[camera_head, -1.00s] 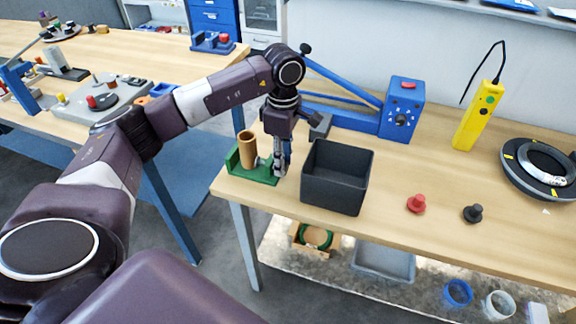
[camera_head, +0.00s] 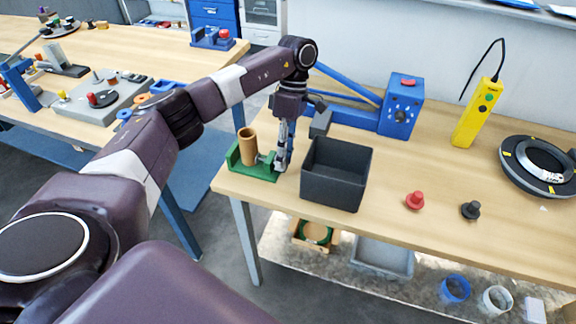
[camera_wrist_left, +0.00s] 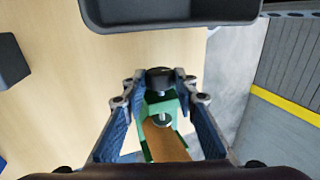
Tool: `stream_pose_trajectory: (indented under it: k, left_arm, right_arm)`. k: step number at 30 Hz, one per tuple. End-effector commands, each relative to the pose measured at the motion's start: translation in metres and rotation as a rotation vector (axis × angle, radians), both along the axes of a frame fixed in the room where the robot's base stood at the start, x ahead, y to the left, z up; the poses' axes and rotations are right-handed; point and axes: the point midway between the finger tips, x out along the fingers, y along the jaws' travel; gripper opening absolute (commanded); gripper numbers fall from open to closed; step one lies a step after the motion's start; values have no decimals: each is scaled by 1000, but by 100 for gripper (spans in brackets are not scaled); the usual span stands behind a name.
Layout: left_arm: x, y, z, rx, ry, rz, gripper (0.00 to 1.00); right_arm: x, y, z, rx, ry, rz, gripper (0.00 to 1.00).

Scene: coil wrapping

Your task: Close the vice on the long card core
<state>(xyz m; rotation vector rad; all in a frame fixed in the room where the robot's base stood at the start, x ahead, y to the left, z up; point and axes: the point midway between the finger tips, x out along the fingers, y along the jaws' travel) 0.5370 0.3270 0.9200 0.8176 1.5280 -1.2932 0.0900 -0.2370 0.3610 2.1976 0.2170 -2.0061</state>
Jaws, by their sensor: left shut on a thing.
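The green vice (camera_head: 262,174) stands at the front left corner of the near table. The long card core (camera_head: 247,147), a brown tube, stands upright in it. A metal screw with a round pad (camera_wrist_left: 162,120) faces the core (camera_wrist_left: 168,146) in the left wrist view. I cannot tell whether the pad touches the core. My left gripper (camera_head: 281,166) points down at the vice's right end. In the wrist view its fingers (camera_wrist_left: 160,80) are shut on the black knob (camera_wrist_left: 159,75) at the screw's outer end. My right gripper is not in view.
A dark open box (camera_head: 335,191) stands close to the right of my left gripper. A blue machine (camera_head: 399,108) with a long arm is behind. Red (camera_head: 415,200) and black (camera_head: 470,210) knobs lie to the right, with clear tabletop around them.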

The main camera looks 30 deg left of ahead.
Motion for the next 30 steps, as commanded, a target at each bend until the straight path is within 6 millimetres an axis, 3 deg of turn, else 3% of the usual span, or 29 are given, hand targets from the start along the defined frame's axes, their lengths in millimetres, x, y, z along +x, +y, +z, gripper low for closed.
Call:
stream_pose_trajectory:
  k: [3,4,6,17,23,30]
  left_arm:
    - [0,-2,-1,-3,0,-3,11]
    - [0,-2,-1,-3,0,-3,28]
    - [0,-2,-1,-3,0,-3,36]
    - [-1,1,1,5,-20,-2,36]
    - [-4,0,2,26,-110,-3,36]
    - [-7,0,-1,57,-234,-2,36]
  right_arm:
    - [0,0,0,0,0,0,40]
    - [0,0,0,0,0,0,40]
    - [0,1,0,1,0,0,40]
    - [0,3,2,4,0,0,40]
    - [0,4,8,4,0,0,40]
    - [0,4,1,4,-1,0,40]
